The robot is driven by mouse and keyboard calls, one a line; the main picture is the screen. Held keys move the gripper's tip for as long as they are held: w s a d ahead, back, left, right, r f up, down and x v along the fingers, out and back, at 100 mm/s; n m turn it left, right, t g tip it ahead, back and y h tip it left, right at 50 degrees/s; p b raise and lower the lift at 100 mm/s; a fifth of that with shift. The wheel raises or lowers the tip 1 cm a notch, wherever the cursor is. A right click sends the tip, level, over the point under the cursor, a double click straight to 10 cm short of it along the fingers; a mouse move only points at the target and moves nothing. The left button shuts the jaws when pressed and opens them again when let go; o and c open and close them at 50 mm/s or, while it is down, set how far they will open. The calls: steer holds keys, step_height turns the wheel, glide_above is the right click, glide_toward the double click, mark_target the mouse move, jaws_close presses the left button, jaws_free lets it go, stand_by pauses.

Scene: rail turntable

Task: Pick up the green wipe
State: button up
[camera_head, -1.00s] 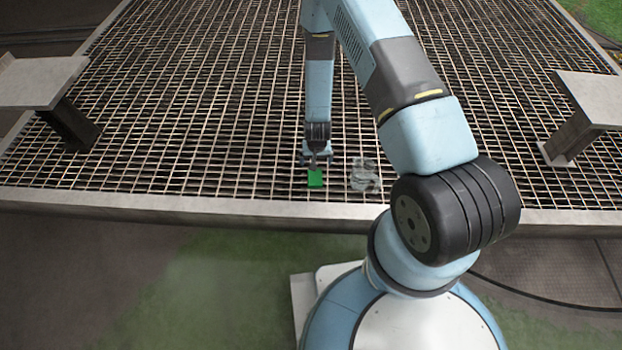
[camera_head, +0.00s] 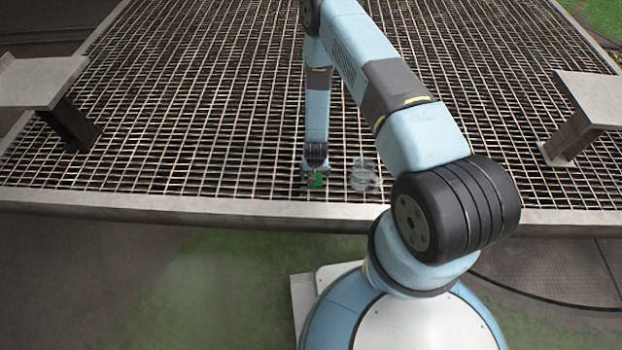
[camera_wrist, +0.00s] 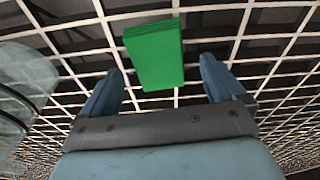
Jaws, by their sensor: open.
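The green wipe (camera_wrist: 156,54) is a flat green rectangle on the metal grating. In the wrist view it shows ahead of my gripper, between the lines of the two fingers. In the head view the green wipe (camera_head: 316,180) is partly hidden by my gripper (camera_head: 314,172), which is over it. In the wrist view my gripper (camera_wrist: 162,82) has its blue fingers spread wide apart with nothing held between them. I cannot tell whether the fingertips touch the grating.
A clear glass-like container (camera_head: 363,176) stands on the grating (camera_head: 200,120) just right of my gripper; it also shows at the left of the wrist view (camera_wrist: 22,85). Grey raised plates stand at left (camera_head: 45,80) and right (camera_head: 595,98). The grating left of the wipe is clear.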

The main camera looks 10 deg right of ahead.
steer(key=shift+w+f, duration=0.15)
steer(key=shift+f, duration=0.75)
steer(key=shift+c, duration=0.4)
steer(key=c, duration=1)
